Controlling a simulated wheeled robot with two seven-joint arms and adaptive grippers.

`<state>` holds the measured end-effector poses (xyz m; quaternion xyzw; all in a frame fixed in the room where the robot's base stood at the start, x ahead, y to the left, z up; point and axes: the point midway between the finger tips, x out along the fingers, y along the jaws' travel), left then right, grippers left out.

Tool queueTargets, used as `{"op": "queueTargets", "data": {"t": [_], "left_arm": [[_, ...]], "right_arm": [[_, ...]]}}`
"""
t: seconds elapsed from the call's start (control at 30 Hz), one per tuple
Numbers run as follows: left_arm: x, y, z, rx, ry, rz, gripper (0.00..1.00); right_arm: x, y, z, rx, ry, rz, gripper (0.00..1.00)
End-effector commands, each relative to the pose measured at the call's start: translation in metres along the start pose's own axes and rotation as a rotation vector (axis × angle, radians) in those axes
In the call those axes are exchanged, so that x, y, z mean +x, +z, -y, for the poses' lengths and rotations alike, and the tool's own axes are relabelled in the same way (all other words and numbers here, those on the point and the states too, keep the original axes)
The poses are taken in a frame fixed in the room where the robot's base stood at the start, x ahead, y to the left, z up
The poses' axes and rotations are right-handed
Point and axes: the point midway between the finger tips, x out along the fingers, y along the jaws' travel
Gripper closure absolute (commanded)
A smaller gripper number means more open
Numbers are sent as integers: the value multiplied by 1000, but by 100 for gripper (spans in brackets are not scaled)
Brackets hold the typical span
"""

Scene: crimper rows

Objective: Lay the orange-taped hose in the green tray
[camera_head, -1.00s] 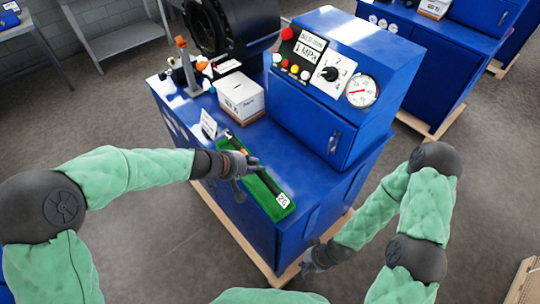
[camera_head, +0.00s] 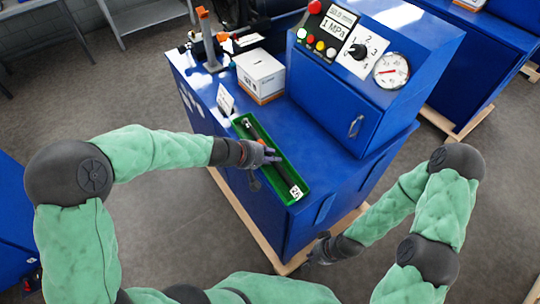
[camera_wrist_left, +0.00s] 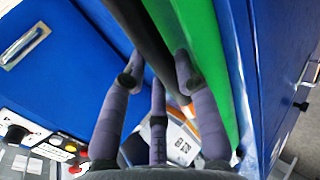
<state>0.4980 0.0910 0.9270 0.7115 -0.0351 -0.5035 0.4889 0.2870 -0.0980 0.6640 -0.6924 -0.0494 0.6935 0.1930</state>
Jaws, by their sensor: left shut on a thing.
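The green tray (camera_head: 288,165) lies on the left part of the blue machine's top, with a white "26" tag (camera_head: 296,192) at its near end. The black hose (camera_head: 283,175) lines up lengthwise with the tray and appears within its outline. My left gripper (camera_head: 268,155) reaches over the tray's left side and is shut on the hose. The left wrist view shows the black hose (camera_wrist_left: 151,42) between the fingers, beside the green tray wall (camera_wrist_left: 207,60), with orange (camera_wrist_left: 187,110) near the fingers. Whether the hose touches the tray floor is unclear. My right gripper (camera_head: 322,250) hangs low beside the machine.
A white box (camera_head: 260,75) and a small white card (camera_head: 225,100) stand beyond the tray. The blue control cabinet (camera_head: 340,90) with gauge and buttons rises to the right. A post with an orange top (camera_head: 205,35) stands at the far left.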

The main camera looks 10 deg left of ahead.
Motion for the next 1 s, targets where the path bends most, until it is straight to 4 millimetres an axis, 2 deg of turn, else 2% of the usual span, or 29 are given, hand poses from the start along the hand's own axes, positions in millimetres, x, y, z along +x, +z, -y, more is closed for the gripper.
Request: {"op": "queueTargets", "data": {"t": [0.57,0.6,0.67,1.0], "left_arm": [[2,-1,2,2,0,-2,100],[2,-1,2,2,0,-1,61],[2,0,2,1,0,-1,44],[3,2,6,-2,-8,4,42]], "right_arm": [[2,0,-1,0,0,0,100],[2,0,-1,0,0,0,100],[2,0,-1,0,0,0,100],[2,0,-1,0,0,0,100]]}}
